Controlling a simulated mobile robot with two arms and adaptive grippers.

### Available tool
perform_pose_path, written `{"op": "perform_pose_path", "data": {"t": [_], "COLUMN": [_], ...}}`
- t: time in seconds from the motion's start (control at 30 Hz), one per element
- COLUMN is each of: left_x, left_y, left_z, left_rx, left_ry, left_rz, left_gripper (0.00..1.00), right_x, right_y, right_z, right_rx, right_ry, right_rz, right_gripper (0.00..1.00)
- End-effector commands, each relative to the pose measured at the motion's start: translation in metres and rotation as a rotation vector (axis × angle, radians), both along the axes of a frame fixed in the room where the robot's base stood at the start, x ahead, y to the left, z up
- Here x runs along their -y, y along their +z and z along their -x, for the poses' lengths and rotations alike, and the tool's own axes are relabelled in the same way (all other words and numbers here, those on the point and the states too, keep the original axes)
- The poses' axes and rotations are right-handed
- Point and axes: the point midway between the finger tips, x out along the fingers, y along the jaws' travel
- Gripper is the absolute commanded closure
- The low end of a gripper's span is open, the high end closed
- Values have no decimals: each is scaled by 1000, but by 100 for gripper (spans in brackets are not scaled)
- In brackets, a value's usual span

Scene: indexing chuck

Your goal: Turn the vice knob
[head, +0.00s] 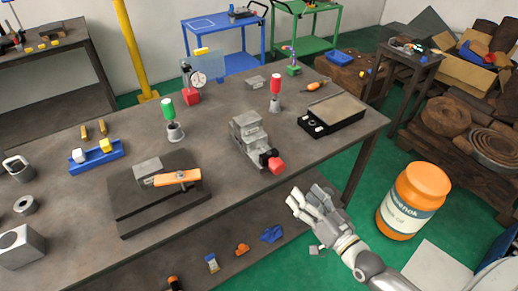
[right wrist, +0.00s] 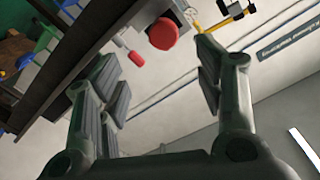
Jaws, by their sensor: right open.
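The vice (head: 249,140) is a grey metal block device on the dark workbench (head: 226,224), near its front right edge. Its red knob (head: 276,165) sticks out toward the front edge. The red knob (right wrist: 163,33) also shows in the right wrist view, beyond and between the fingertips near the top. My right gripper (head: 307,200) is open and empty, in front of the bench edge, to the lower right of the knob and apart from it. In the right wrist view its two fingers (right wrist: 158,88) are spread wide. My left gripper is not in view.
A black box with a flat plate (head: 334,113) lies right of the vice. A red-handled tool (head: 276,90) and a green-handled tool (head: 169,115) stand upright behind it. An orange-handled piece (head: 178,178) sits left. An orange drum (head: 413,200) stands on the floor at right.

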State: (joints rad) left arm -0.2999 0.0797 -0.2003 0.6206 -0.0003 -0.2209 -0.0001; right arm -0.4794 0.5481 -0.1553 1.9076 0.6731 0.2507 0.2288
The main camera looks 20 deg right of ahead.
Motion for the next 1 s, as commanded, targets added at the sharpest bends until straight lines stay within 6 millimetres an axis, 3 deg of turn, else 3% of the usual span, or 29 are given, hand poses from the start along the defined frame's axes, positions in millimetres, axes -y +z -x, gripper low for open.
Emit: {"op": "perform_pose_path", "data": {"t": [0.2, 0.5, 0.67, 1.0], "left_x": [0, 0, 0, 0], "left_y": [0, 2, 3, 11], "left_z": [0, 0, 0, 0], "left_rx": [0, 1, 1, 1], "left_ry": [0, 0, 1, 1], "left_rz": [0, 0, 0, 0], "left_gripper": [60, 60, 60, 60], "right_x": [0, -2, -4, -18], "right_y": [0, 4, 4, 6], "right_z": [-1, -17, -24, -70], "right_rx": [3, 68, 77, 78], "right_ry": [3, 52, 53, 53], "right_rz": [9, 212, 240, 239], "right_gripper": [38, 38, 38, 38]}}
